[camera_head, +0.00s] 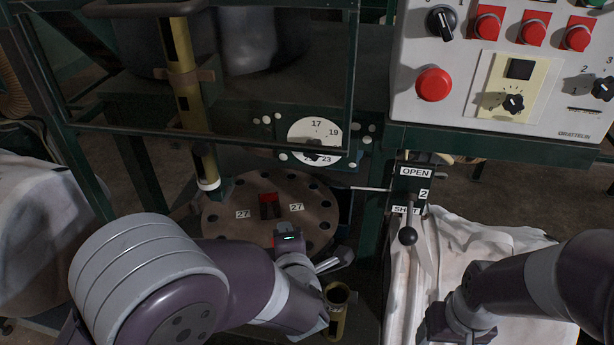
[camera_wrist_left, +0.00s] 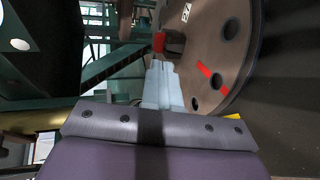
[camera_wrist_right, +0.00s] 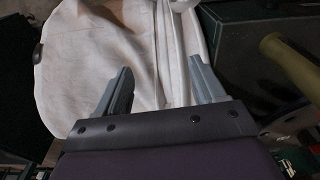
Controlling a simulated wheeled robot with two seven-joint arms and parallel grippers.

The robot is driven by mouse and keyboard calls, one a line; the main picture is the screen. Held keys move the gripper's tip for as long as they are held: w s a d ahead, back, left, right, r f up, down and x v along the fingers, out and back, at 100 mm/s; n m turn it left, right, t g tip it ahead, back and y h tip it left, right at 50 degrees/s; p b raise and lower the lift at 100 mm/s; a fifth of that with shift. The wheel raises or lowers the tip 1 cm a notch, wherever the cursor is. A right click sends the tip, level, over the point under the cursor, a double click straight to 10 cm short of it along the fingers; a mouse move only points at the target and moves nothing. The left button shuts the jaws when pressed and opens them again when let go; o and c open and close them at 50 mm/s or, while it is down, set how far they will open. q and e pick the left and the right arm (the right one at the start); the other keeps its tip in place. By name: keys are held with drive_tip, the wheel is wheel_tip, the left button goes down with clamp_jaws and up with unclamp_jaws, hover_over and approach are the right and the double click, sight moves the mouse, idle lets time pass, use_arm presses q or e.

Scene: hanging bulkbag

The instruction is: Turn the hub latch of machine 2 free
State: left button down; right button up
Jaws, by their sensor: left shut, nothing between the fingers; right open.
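The hub latch (camera_head: 270,205) is a small red block at the middle of a brown round plate (camera_head: 230,220) with holes near its rim and two "27" labels. The red latch also shows in the left wrist view (camera_wrist_left: 158,42), just beyond the fingertips. My left gripper (camera_head: 286,229) is at the near side of the plate, in front of the latch. Its fingers (camera_wrist_left: 160,85) are shut and empty; contact with the latch cannot be told. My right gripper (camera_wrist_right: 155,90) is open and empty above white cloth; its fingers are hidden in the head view.
A panel labelled OPEN, 2 and SHUT (camera_head: 411,190) has a black-knobbed lever (camera_head: 407,236) hanging down. A numbered dial (camera_head: 314,140) is behind the plate. A control box (camera_head: 500,70) is upper right. A brass-coloured post (camera_head: 187,110) stands left of the plate. White bag cloth (camera_head: 480,250) lies right.

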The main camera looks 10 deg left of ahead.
sight(273, 197)
use_arm(q)
drive_tip(key=x, duration=0.9)
drive_tip(key=a+x, duration=0.1)
drive_tip(key=x, duration=0.3)
drive_tip(key=shift+w+b, duration=0.1)
drive_tip(key=shift+b, duration=0.3)
use_arm(e)
drive_tip(key=shift+s+a+f, duration=0.2)
drive_tip(key=shift+s+a, duration=0.1)
drive_tip(key=shift+a, duration=0.05)
